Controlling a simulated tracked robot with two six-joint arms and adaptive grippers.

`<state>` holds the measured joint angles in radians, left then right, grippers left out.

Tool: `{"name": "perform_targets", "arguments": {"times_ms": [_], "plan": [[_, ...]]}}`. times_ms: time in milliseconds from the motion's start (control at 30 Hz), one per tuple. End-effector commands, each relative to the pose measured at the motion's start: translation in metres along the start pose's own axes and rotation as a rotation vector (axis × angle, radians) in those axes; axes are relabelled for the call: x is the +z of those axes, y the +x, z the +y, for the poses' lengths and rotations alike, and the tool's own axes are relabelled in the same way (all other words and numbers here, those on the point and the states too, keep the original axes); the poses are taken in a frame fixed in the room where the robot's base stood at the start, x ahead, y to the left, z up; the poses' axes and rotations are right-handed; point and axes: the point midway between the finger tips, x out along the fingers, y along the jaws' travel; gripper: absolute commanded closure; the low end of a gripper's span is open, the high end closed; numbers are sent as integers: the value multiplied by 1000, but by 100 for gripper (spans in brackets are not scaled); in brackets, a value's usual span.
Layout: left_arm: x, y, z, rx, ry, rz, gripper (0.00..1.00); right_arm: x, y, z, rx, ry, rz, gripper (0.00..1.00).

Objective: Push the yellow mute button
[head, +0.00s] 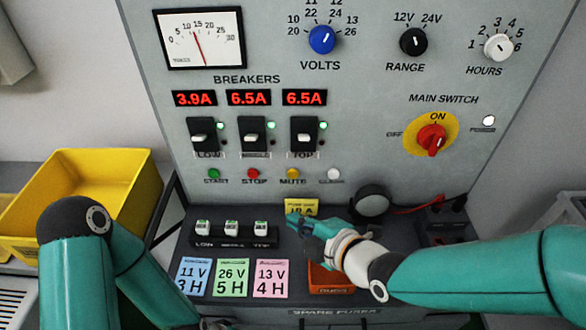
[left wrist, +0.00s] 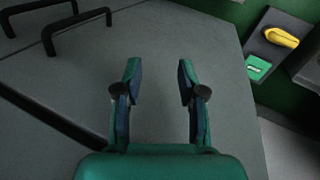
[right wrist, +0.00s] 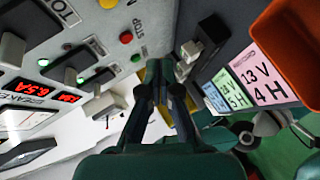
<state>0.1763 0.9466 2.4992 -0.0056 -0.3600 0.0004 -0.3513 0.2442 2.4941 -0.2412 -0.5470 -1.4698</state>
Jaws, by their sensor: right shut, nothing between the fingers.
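The yellow mute button (head: 293,173) sits in the row of small buttons on the grey panel, between the red stop button (head: 253,174) and the white clear button (head: 334,174). My right gripper (head: 296,226) is shut and empty, below the mute button in the head view and just under a yellow card (head: 301,206). My left gripper (left wrist: 157,75) is open and empty over a grey surface in the left wrist view.
Breaker switches (head: 252,137) stand above the button row. A yellow crate (head: 130,190) is at left.

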Motion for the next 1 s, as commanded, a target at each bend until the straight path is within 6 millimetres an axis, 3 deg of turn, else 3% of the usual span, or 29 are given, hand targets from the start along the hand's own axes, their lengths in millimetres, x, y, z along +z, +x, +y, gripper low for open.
{"name": "perform_targets", "arguments": {"times_ms": [367,800,1000], "plan": [[0,-4,2,0,0,0,60,-3,9,4,-7,-7,15,100],[0,-35,12,0,0,1,60,22,46,33,-9,-6,16,100],[0,-30,11,0,0,0,60,33,62,40,-5,-9,17,100]]}}
